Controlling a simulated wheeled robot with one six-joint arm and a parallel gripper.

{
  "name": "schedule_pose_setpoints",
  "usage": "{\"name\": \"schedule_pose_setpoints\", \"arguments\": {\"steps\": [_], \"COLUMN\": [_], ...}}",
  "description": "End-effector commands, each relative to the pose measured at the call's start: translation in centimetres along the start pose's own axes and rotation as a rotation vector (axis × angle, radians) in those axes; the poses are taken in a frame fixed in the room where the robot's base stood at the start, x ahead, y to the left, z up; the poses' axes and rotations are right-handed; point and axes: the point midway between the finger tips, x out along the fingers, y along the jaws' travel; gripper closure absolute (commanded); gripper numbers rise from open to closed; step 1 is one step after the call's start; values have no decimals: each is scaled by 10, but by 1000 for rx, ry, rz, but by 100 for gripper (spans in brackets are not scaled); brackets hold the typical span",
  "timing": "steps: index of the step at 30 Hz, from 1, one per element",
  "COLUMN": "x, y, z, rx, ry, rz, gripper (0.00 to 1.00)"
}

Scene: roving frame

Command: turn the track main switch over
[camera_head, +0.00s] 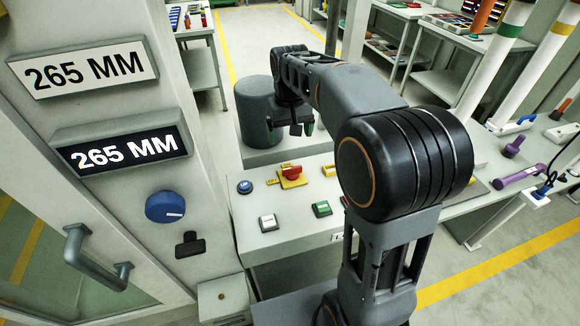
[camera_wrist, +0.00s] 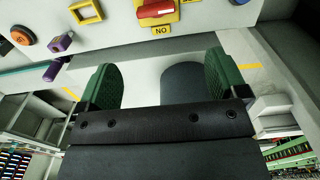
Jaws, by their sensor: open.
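A red rotary switch (camera_head: 291,172) on a yellow plate stands on the sloped grey console. In the wrist view the red switch (camera_wrist: 155,9) is at the top edge, cut off. A yellow label (camera_wrist: 161,31) there reads "NO" as pictured, possibly an upside-down "ON". My gripper (camera_head: 302,129) hangs just beyond the switch, apart from it, with nothing held. In the wrist view the two green-padded fingers of my gripper (camera_wrist: 159,62) are spread wide, with no switch between them.
The console (camera_head: 280,246) also carries a blue button (camera_head: 244,187), a white button (camera_head: 268,222) and a green button (camera_head: 321,208). A dark grey cylinder (camera_head: 257,108) stands behind it. At left is a cabinet with a blue knob (camera_head: 165,206) and handle (camera_head: 92,262).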

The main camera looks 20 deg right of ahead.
Motion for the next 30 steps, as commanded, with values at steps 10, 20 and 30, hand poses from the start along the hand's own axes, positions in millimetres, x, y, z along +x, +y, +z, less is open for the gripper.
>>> {"name": "schedule_pose_setpoints", "arguments": {"steps": [10,20,30], "x": [60,114,134], "y": [7,6,5], "z": [3,4,4], "rx": [15,12,11], "ry": [-14,-12,-9], "rz": [0,0,0], "gripper": [8,8,8]}}
